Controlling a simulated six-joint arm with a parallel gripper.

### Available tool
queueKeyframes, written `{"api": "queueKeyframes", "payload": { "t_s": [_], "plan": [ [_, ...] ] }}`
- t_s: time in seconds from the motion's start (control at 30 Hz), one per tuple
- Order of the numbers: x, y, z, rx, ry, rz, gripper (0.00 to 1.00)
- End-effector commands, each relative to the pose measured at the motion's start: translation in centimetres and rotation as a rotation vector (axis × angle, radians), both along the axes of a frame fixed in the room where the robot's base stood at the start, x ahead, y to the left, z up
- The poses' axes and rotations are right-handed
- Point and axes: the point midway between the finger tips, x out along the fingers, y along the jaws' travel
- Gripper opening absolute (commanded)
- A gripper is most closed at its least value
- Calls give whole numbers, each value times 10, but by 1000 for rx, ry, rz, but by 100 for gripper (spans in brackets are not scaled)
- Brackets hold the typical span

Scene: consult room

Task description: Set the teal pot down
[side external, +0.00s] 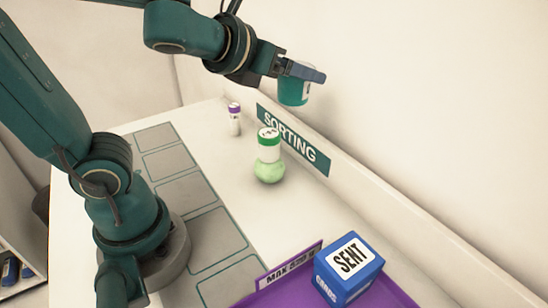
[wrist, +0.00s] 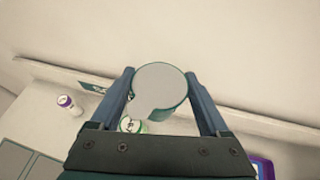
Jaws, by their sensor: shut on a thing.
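The teal pot (side external: 293,91) is held in the air above the table, near the back wall. My gripper (side external: 303,72) is shut on it, with a finger along its upper part. In the wrist view, the pot (wrist: 160,86) shows its pale round top between the two fingers of my gripper (wrist: 162,92). The pot is apart from everything below it. The table (side external: 225,183) beneath is white. The far side of the pot is hidden.
A green-lidded white jar (side external: 269,150) rests on a pale green rounded thing (side external: 269,172). A purple-capped vial (side external: 234,124) stands farther back. A blue SENT box (side external: 348,269) sits in a purple tray (side external: 290,293) at front right. Grey outlined squares (side external: 184,193) line the left.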

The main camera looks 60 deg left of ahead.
Motion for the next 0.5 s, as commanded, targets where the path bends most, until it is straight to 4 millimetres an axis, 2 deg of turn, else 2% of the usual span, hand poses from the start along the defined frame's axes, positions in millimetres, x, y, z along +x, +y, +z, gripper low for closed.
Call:
{"api": "queueKeyframes", "payload": {
  "t_s": [0.1, 0.2, 0.37, 0.5],
  "plan": [
    [-6, -4, 17, -17, -15, 56, 59],
    [-11, 0, 21, -26, -12, 126, 59],
    [-12, 12, 2, -24, 10, 297, 59],
    [-10, 14, -21, -17, 9, 423, 59]
  ]
}}
